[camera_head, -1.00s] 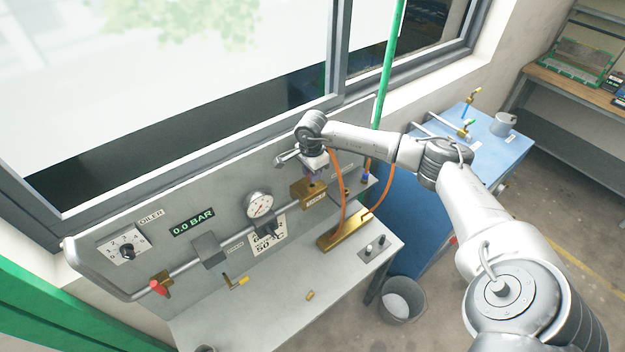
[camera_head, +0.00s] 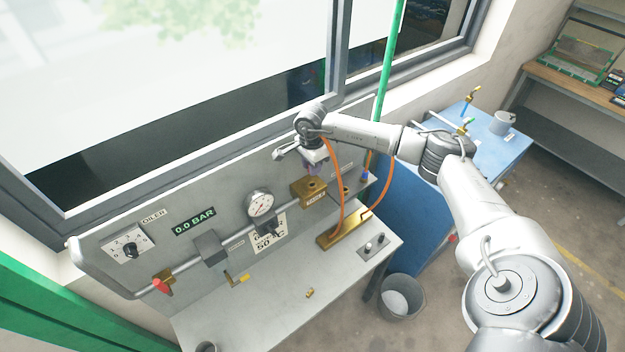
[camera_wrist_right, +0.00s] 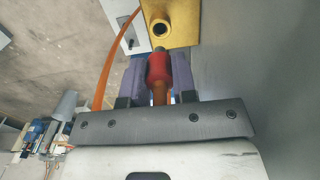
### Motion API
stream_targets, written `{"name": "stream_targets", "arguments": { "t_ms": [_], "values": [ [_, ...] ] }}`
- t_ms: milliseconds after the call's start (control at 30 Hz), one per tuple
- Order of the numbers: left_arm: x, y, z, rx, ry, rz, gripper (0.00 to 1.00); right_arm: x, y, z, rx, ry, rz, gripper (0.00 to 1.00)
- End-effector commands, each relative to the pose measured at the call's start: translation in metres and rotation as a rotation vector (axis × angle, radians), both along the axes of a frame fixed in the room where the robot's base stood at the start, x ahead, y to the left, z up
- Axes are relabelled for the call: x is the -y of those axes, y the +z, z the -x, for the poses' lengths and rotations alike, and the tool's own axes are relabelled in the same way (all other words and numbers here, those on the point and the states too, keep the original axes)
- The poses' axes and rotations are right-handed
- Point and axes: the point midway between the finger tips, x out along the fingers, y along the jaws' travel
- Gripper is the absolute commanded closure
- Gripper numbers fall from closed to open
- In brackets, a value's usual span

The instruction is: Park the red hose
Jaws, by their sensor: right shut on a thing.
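My right gripper (camera_head: 312,168) is shut on the red hose end (camera_wrist_right: 159,68), a red sleeve between two purple fingers in the right wrist view. An orange hose (camera_head: 337,190) hangs from it down to a brass base (camera_head: 341,231) on the bench. A brass block (camera_head: 308,194) on the wall panel's pipe lies just below the gripper. In the right wrist view a brass block with a round opening (camera_wrist_right: 160,30) is just ahead of the hose tip; whether they touch is unclear. My left gripper is out of view.
The wall panel carries a gauge (camera_head: 260,204), a red-handled valve (camera_head: 163,286) and a dial (camera_head: 130,248). A small brass piece (camera_head: 309,293) lies on the bench. A bucket (camera_head: 402,298) stands on the floor near a blue cabinet (camera_head: 415,195). The bench front is mostly clear.

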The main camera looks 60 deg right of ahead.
Motion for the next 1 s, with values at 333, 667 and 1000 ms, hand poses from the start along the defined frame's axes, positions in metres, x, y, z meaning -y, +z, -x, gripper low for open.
{"name": "stream_targets", "arguments": {
  "t_ms": [333,667,1000],
  "values": [
    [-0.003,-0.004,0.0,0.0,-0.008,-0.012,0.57,0.0,0.0,0.0,0.001,0.0,0.0,1.0],
    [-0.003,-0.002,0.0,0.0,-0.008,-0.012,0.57,0.0,0.003,0.0,0.001,0.0,0.0,1.0],
    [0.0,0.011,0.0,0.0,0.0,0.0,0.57,0.0,0.026,0.0,0.002,0.0,0.001,1.0]
  ]
}}
